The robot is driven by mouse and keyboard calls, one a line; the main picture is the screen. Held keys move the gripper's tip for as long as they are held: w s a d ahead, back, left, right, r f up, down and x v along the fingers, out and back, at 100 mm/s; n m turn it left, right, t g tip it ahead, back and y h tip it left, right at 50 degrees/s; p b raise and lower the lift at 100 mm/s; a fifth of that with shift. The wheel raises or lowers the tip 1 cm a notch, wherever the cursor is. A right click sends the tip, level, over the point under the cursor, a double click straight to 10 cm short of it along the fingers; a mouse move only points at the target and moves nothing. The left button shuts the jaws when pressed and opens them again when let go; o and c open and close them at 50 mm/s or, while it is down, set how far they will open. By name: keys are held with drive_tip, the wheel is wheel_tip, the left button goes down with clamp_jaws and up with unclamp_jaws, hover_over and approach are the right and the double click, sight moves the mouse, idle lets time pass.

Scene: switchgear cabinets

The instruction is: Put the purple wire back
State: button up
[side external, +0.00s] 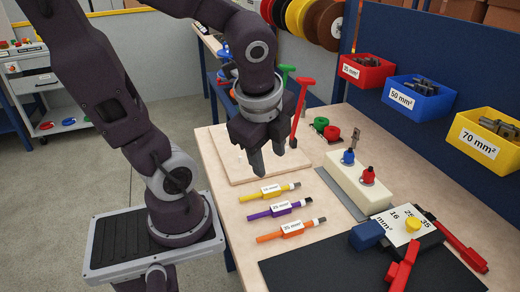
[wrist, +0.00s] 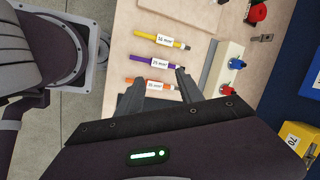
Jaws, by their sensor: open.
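The purple wire (side external: 260,214) lies on the wooden table between a yellow wire (side external: 257,196) and an orange wire (side external: 268,237), roughly parallel to both. It has a white label around its middle and a dark end at the right. In the wrist view the purple wire (wrist: 141,58) lies just beyond my fingertips, with its label readable as 25 mm². My gripper (side external: 268,162) is open and empty, pointing down above the table, behind the yellow wire in the side view. In the wrist view its two fingers (wrist: 161,75) are spread apart and hold nothing.
A cream block (side external: 357,188) with blue and red knobs stands right of the wires. A crimping tool (side external: 405,228) with red handles lies on a dark mat (side external: 300,274) in front. Red, blue and yellow bins (side external: 484,141) hang at the back right. A pale board (side external: 233,160) lies behind.

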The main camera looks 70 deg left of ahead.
drive_tip(key=s+d+r+n+t+h, duration=0.3)
drive_tip(key=d+r+n, duration=0.1)
drive_tip(key=n, duration=0.8)
drive_tip(key=shift+s+r, duration=0.35)
drive_tip(key=shift+r, duration=0.3)
